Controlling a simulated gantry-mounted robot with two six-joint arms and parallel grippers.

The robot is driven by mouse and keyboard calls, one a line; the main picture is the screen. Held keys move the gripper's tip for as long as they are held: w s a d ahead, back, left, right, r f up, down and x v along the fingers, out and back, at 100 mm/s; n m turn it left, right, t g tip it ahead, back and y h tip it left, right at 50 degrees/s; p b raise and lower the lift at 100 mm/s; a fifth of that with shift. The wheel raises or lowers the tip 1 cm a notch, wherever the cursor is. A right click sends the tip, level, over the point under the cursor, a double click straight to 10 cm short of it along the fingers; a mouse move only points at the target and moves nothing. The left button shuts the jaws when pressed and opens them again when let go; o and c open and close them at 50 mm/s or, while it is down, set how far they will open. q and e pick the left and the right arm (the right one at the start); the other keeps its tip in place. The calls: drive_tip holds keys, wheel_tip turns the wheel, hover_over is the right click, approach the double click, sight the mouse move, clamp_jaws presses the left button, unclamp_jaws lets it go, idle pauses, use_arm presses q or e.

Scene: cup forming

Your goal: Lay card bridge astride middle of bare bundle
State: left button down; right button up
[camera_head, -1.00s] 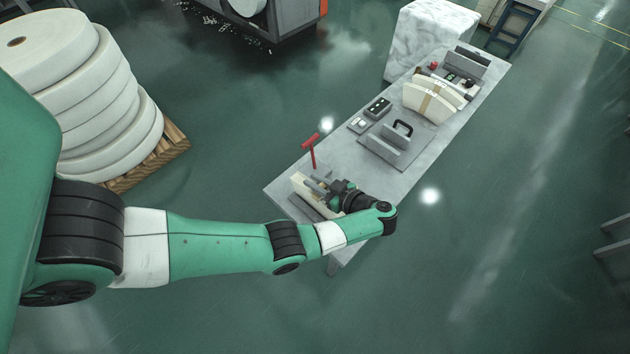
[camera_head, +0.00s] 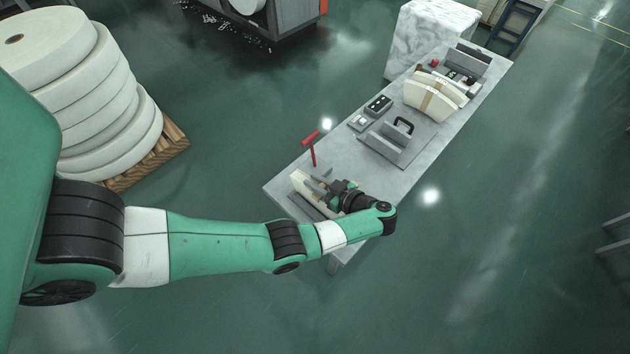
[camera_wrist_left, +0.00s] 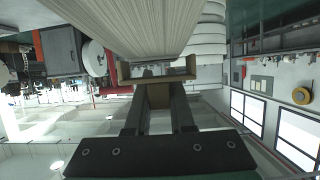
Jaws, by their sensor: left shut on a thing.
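The bare bundle (camera_head: 300,190), a cream stack of sheets, is at the near left end of the grey table, partly hidden by my left gripper. In the left wrist view the bundle (camera_wrist_left: 140,22) fills the top middle, its sheet edges showing as fine lines. My left gripper (camera_head: 322,183) is at the bundle. Its dark fingers are shut on the brown card bridge (camera_wrist_left: 124,76), a short U-shaped piece. The bridge's raised sides stand close to the bundle's edge; I cannot tell whether they touch it. My right gripper is out of view.
A red T-shaped post (camera_head: 312,148) stands beside the bundle. Further along the table (camera_head: 360,180) are a grey fixture with a black handle (camera_head: 402,127), a small switch box (camera_head: 378,104) and a banded bundle (camera_head: 422,98). Stacked white rolls (camera_head: 80,90) stand on a pallet at left.

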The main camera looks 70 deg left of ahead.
use_arm(q)
drive_tip(key=shift+f+b, duration=0.35)
drive_tip(key=shift+f, duration=0.1)
idle(0.6)
drive_tip(key=shift+c, duration=1.1)
unclamp_jaws()
drive_tip(key=shift+r, duration=0.1)
wheel_tip(320, 180, up, 8)
drive_tip(key=p, duration=0.8)
